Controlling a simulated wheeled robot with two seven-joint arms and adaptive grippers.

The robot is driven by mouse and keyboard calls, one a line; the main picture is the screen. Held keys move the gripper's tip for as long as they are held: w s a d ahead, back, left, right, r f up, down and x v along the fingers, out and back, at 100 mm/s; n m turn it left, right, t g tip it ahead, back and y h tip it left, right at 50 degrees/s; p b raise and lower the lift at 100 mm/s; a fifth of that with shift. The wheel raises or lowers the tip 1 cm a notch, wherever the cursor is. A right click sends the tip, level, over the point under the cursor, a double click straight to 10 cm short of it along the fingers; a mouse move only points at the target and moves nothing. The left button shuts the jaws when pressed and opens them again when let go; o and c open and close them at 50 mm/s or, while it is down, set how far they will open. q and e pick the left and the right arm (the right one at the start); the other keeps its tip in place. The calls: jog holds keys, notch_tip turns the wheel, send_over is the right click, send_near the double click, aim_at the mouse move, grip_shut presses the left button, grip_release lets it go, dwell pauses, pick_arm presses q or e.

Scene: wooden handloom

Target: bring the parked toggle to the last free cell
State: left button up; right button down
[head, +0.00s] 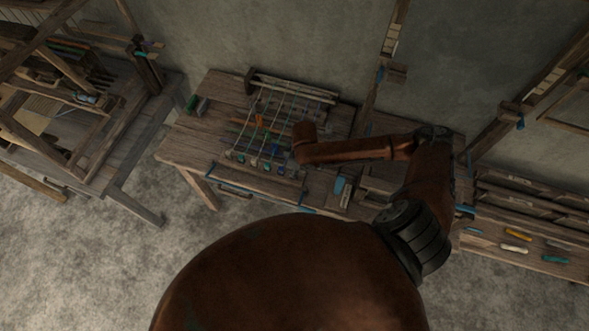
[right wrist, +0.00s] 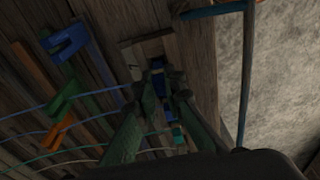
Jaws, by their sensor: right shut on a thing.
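In the right wrist view my right gripper (right wrist: 160,84) is shut on a narrow blue toggle (right wrist: 158,76), mostly hidden between the greenish fingers. A pale wooden piece with a dark recess (right wrist: 146,50) lies right by the fingertips. I cannot tell whether the toggle touches it. A forked blue toggle (right wrist: 64,42), a green toggle (right wrist: 66,94) and an orange toggle (right wrist: 52,132) sit to the left among pale cords. In the head view the wrist covers the gripper at the right side of the corded loom frame (head: 292,84). My left gripper is out of view.
The loom frame stands on a wooden bench (head: 188,150). A blue bar (right wrist: 212,10) runs near the bench edge in the wrist view. A larger loom (head: 75,150) stands at left. A low bench at right holds a yellow-handled tool (head: 518,235) and others.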

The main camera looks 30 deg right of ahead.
jog(key=shift+f, duration=0.55)
jog(key=c, duration=1.9)
grip_release()
jog(key=shift+c, duration=0.2)
notch_tip(320, 180, up, 12)
jog(key=s+d, duration=0.1)
